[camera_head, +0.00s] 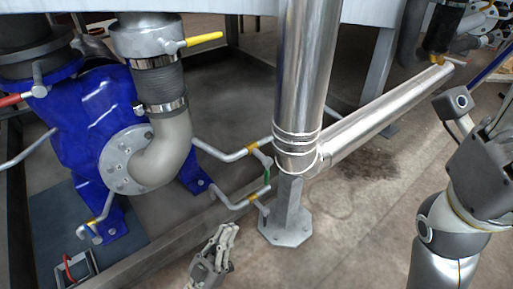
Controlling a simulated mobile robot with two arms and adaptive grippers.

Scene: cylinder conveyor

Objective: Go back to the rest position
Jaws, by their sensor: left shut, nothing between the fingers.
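My left gripper (230,232) shows at the bottom middle, pointing up in the picture. Its grey fingers are close together and hold nothing. It is in front of the steel post's foot plate (285,229), apart from it in the picture. My right arm rises at the right side, and its gripper (504,112) is partly cut off by the right edge. Whether its fingers are open or shut does not show. No cylinder or conveyor can be made out in this view.
A blue pump housing (90,130) with a grey elbow pipe (173,150) stands at the left. A shiny vertical pipe (306,70) and a slanting pipe (385,118) fill the middle. Bent handles (232,152) stick out near them. Bare floor (345,235) lies between my arms.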

